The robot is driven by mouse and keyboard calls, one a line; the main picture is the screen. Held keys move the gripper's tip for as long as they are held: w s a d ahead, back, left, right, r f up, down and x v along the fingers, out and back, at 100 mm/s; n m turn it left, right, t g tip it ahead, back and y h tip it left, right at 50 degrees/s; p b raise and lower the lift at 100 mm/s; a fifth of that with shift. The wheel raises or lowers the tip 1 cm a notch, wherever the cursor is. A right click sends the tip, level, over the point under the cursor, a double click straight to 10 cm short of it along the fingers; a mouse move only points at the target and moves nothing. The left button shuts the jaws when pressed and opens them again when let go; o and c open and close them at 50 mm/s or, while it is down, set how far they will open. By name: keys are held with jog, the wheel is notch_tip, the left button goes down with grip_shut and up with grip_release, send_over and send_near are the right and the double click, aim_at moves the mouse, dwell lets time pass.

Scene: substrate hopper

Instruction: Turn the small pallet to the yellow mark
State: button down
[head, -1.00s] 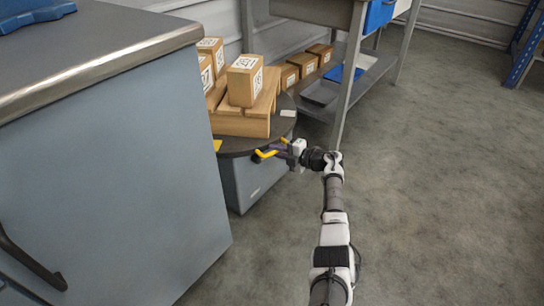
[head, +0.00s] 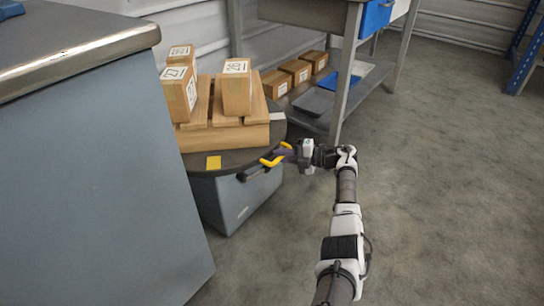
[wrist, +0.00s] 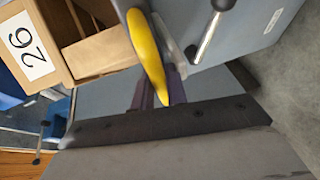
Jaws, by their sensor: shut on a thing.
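The small wooden pallet (head: 230,137) lies on a dark round turntable (head: 240,160), with cardboard boxes on top, among them a front box (head: 237,88) and a left box (head: 179,94). The yellow mark (head: 213,163) is on the turntable's near rim, just in front of the pallet.
A grey-blue cabinet (head: 95,190) with a metal-edged top fills the left, close to the turntable. A workbench leg (head: 345,75) stands behind right. Its low shelf holds several boxes and a blue tray. The floor (head: 440,180) at the right is clear.

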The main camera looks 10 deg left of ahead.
jog(key=shift+w+d, duration=0.1)
jog(key=shift+w, duration=0.05)
dwell(0.3)
jog(key=c, duration=1.4)
grip_release()
jog(key=v, duration=1.3)
jog(key=shift+d+r, duration=0.2)
jog(key=shift+d, duration=0.2)
